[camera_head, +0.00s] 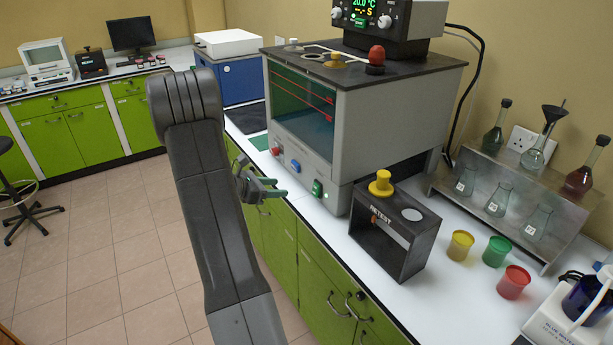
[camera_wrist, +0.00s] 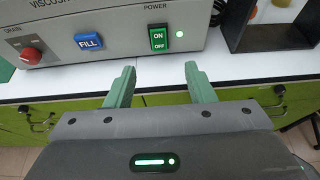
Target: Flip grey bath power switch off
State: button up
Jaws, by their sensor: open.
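The grey bath (camera_head: 385,125) is a large box with a glass front, standing on the white counter. Its front panel also shows in the wrist view (camera_wrist: 110,25). The green power switch (camera_wrist: 158,38), marked ON and OFF, sits on this panel with a lit green light (camera_wrist: 180,33) to its right. The switch also shows in the head view (camera_head: 317,188). My gripper (camera_head: 279,187) is open and empty, in front of the panel and apart from it. In the wrist view its fingertips (camera_wrist: 159,70) lie either side of and below the switch.
A blue FILL button (camera_wrist: 88,42) and a red drain knob (camera_wrist: 31,55) sit left of the switch. A dark open-fronted box (camera_head: 395,232) with a yellow knob stands right of the bath. Coloured cups (camera_head: 497,251) and a flask rack (camera_head: 515,205) are farther right.

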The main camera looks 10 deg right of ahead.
aim_at(315, 187)
jog(key=p+x, duration=0.3)
jog(key=x, duration=1)
jog(key=shift+w+d+f+p, duration=0.1)
jog(key=shift+w+d+p, duration=0.15)
jog(key=shift+w+p, duration=0.05)
jog(key=shift+c, duration=0.2)
